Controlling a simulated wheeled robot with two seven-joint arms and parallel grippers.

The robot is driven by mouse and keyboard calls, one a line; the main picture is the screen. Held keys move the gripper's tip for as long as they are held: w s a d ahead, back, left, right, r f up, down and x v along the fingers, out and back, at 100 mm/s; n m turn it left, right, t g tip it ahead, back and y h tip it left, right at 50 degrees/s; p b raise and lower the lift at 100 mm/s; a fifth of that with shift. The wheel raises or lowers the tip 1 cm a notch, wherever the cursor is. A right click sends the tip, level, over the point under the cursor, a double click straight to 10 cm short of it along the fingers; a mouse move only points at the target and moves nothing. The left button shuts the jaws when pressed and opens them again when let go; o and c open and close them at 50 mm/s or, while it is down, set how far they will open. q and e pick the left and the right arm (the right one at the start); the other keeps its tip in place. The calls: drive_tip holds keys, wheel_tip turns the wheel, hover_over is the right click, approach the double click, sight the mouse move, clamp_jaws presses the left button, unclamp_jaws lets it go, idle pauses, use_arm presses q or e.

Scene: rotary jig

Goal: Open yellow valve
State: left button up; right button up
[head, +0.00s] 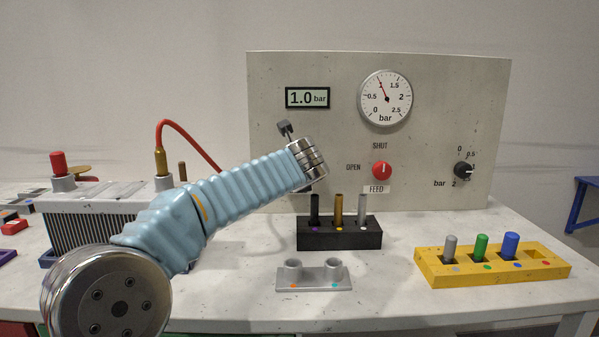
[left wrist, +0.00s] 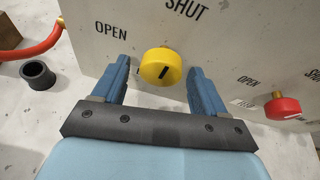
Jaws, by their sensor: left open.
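The yellow valve (left wrist: 162,66) is a round knob on the grey panel in the left wrist view. Its dark line is slanted and runs roughly toward the word SHUT; the word OPEN is to its left. My left gripper (left wrist: 160,68) is open, with one blue finger on each side of the knob and gaps visible between fingers and knob. In the head view my left arm reaches across to the panel; the yellow valve and the fingers are hidden there. My right gripper is not in view.
The panel (head: 431,75) carries a red FEED valve (head: 381,171), a dial gauge (head: 386,98), a 1.0 bar display (head: 307,98) and a black knob (head: 463,170). On the table are a black block (head: 340,240), a grey holder (head: 313,279) and a yellow rack (head: 490,273). A red hose (head: 190,139) is at left.

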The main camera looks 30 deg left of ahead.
use_arm(q)
drive_tip(key=shift+w+a+f, duration=0.2)
drive_tip(key=shift+w+a, duration=0.05)
drive_tip(key=shift+w, duration=0.15)
drive_tip(key=c, duration=1)
